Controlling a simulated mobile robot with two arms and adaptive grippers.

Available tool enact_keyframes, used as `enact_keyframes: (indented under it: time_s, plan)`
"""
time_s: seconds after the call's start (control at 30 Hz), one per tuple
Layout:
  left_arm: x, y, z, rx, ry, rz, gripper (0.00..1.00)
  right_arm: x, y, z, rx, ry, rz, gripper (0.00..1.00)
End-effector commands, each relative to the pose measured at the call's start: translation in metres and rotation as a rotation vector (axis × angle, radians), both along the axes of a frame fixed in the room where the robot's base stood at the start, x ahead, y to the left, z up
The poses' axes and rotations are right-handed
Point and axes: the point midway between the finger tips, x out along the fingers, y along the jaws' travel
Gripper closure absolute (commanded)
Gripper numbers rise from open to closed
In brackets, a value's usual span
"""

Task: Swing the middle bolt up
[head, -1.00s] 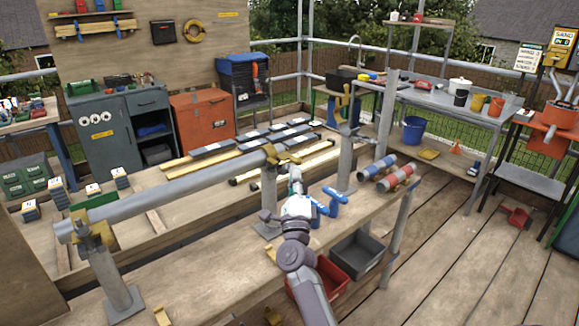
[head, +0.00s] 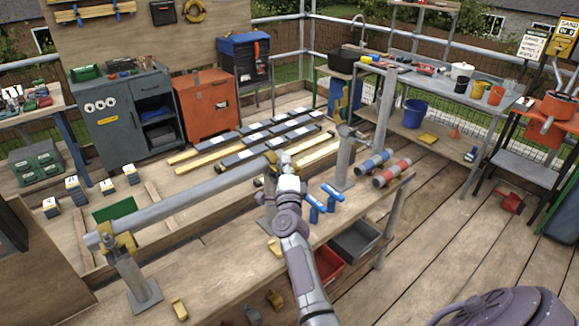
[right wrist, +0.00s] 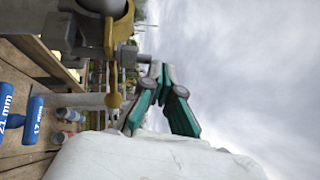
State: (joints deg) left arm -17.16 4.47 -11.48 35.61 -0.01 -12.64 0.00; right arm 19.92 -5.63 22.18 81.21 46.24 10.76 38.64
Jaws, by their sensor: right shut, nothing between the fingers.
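The middle coupler (head: 270,163) is gold, on top of the middle post, around the grey pole (head: 190,200). In the right wrist view its gold body (right wrist: 122,32) is at the upper left, with a gold piece hanging down to a rounded end. A short grey bolt with a nut (right wrist: 127,55) sticks out beside it. My right gripper (right wrist: 154,72) is shut and empty, its teal fingertips close to the bolt's outer end; I cannot tell whether they touch. In the head view the right gripper (head: 284,160) is just right of the coupler. My left gripper is not in view.
The left coupler (head: 118,240) holds the pole's near end. The far post (head: 346,160) stands right of my arm. Blue wrenches (head: 325,200) and blue and red rolls (head: 385,168) lie on the bench. Red (head: 327,265) and grey (head: 354,240) bins are below.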

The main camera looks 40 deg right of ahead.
Motion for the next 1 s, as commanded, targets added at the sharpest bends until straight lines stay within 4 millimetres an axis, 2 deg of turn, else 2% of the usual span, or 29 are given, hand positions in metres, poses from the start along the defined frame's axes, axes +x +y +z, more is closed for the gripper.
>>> enact_keyframes:
  time_s: [0.3, 1.0]
  plan:
    - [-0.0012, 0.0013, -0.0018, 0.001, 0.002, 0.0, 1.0, 0.0096, 0.0008, 0.0042, 0.0, -0.001, 0.0, 1.0]
    - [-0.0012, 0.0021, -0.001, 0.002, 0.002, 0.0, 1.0, 0.0108, 0.001, 0.0058, 0.0, -0.001, 0.0, 1.0]
